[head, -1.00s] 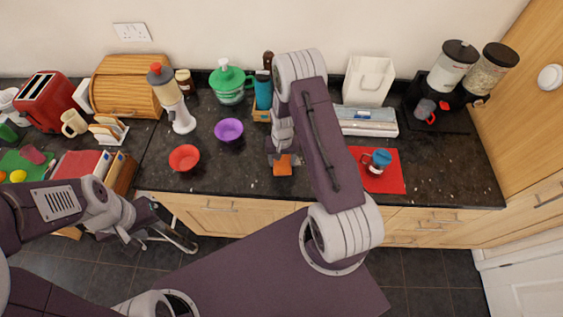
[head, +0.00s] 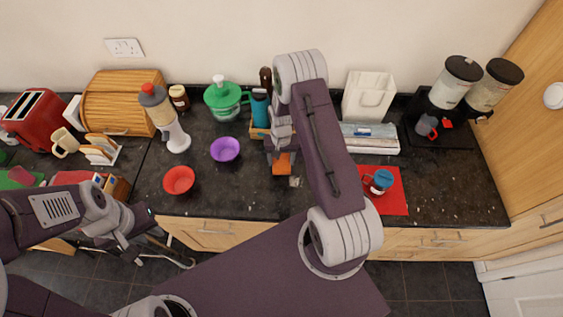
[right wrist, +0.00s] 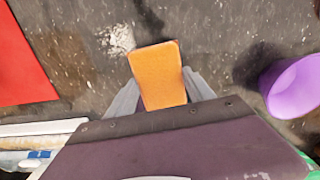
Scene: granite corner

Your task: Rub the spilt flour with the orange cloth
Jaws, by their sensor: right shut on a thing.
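My right gripper (head: 282,155) is shut on the orange cloth (head: 281,168), over the middle of the dark counter. In the right wrist view the cloth (right wrist: 158,75) juts out between the fingers as a flat orange block. The spilt flour (head: 295,182) is a small pale patch to the right of the cloth and a little nearer the front edge. In the right wrist view the flour (right wrist: 119,40) lies just off the cloth's upper left corner. Whether the cloth touches the counter is unclear. My left gripper (head: 143,238) hangs before the counter front, its fingers too small to judge.
A purple bowl (head: 225,149) and a red bowl (head: 179,180) stand left of the cloth. A red mat (head: 395,199) with a blue-lidded jug (head: 379,182) lies to the right. Boxes and a blue bottle (head: 259,108) stand behind. Counter around the flour is clear.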

